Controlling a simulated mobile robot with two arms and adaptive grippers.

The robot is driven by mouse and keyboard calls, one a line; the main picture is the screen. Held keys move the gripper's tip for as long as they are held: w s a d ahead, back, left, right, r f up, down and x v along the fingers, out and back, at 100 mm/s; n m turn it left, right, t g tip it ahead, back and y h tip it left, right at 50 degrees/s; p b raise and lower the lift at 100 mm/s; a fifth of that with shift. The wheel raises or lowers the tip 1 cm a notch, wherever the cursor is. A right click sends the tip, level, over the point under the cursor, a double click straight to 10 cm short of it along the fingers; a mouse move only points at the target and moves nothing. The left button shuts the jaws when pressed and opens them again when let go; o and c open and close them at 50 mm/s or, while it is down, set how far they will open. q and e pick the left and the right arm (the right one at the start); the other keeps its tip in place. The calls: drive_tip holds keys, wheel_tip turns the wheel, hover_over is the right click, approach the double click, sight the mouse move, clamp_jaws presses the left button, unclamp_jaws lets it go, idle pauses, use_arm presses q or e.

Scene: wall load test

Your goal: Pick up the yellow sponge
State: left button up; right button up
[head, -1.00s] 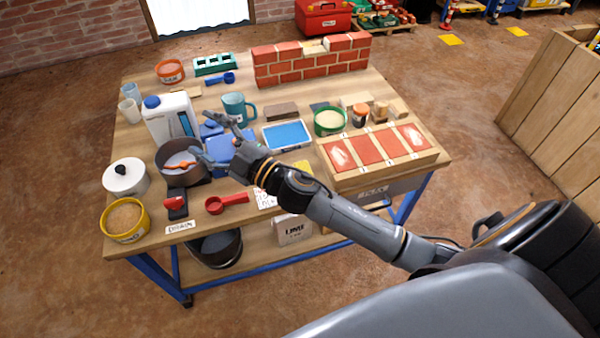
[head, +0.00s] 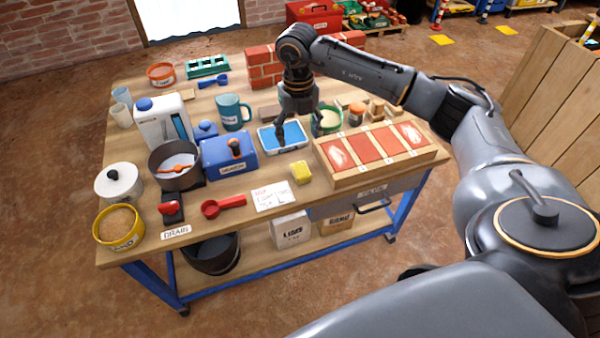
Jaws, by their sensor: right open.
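The yellow sponge (head: 301,172) lies on the wooden workbench, in front of the white-rimmed blue tray and left of the framed brick panel. Nothing covers it. My right gripper (head: 299,132) points downward with its fingers apart and nothing between them. It is above and behind the sponge in the head view, over the blue tray (head: 268,142), apart from the sponge. Its exact height over the bench is hard to tell. My left gripper is out of view.
The framed brick panel (head: 376,165) stands right of the sponge. A blue box (head: 222,166) stands to its left. A written card (head: 272,198) and red scoop (head: 222,206) lie toward the front edge. A green bowl (head: 329,119) and brick wall (head: 264,70) are behind.

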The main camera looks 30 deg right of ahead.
hover_over(301, 169)
drive_tip(key=f, duration=0.8)
drive_tip(key=shift+w+a+b, duration=0.2)
drive_tip(key=shift+w+b, duration=0.1)
drive_tip(key=shift+w, duration=0.05)
drive_tip(key=f, duration=0.4)
drive_tip(key=shift+s+d+f, duration=0.1)
drive_tip(key=shift+s+d, duration=0.15)
drive_tip(key=shift+s, duration=0.05)
drive_tip(key=shift+f, duration=0.45)
drive_tip(key=c, duration=1)
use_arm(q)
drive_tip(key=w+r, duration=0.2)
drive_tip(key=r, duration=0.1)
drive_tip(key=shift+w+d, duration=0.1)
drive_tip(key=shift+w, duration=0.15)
use_arm(e)
drive_tip(key=shift+c, duration=0.2)
